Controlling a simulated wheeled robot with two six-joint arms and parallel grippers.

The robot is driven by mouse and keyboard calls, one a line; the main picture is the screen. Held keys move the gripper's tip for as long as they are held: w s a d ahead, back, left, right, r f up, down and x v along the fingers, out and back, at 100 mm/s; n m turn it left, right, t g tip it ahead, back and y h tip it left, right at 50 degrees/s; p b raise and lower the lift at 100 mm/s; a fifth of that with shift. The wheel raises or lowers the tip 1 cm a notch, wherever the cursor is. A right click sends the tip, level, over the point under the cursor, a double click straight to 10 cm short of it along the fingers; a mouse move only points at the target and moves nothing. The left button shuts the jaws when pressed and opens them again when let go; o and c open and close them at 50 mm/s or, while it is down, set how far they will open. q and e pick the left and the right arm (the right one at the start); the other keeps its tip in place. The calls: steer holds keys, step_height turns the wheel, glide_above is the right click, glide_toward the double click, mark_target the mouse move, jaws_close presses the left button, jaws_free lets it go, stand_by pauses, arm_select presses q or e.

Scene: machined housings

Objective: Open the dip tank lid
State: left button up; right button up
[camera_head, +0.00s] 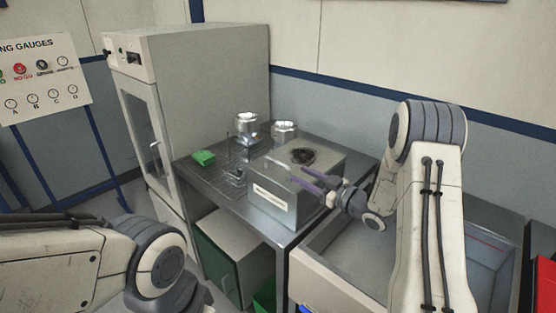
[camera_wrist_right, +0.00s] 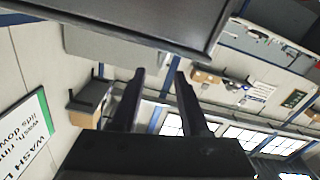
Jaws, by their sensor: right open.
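The dip tank (camera_head: 285,208) is a grey metal box with a pale label on its front, standing on the steel table. Its top carries a dark round part (camera_head: 302,156); I cannot tell whether this is a handle or an opening, or how far the lid is raised. My right gripper (camera_head: 295,174) reaches in from the right across the tank's top front edge. In the right wrist view its two dark fingers (camera_wrist_right: 160,75) are apart with nothing between them. A dark grey panel edge (camera_wrist_right: 150,38) lies just beyond the fingertips. My left arm shows at lower left, its gripper out of frame.
Two shiny metal housings (camera_head: 246,128) (camera_head: 285,131) stand behind the tank. A green block (camera_head: 204,158) and a wire rack (camera_head: 229,182) lie to its left. A tall cabinet (camera_head: 195,90) stands at the left back, and an open basin (camera_head: 340,270) at the right.

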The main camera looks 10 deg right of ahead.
mark_target(286, 167)
steer(key=p+x, duration=0.3)
steer(key=x, duration=0.5)
steer(key=shift+w+a+r, duration=0.1)
steer(key=shift+w+a, duration=0.1)
steer(key=shift+a, duration=0.1)
steer(key=shift+w+a, duration=0.3)
steer(key=shift+w, duration=0.25)
jaws_close()
steer(key=shift+d, duration=0.1)
stand_by(0.4)
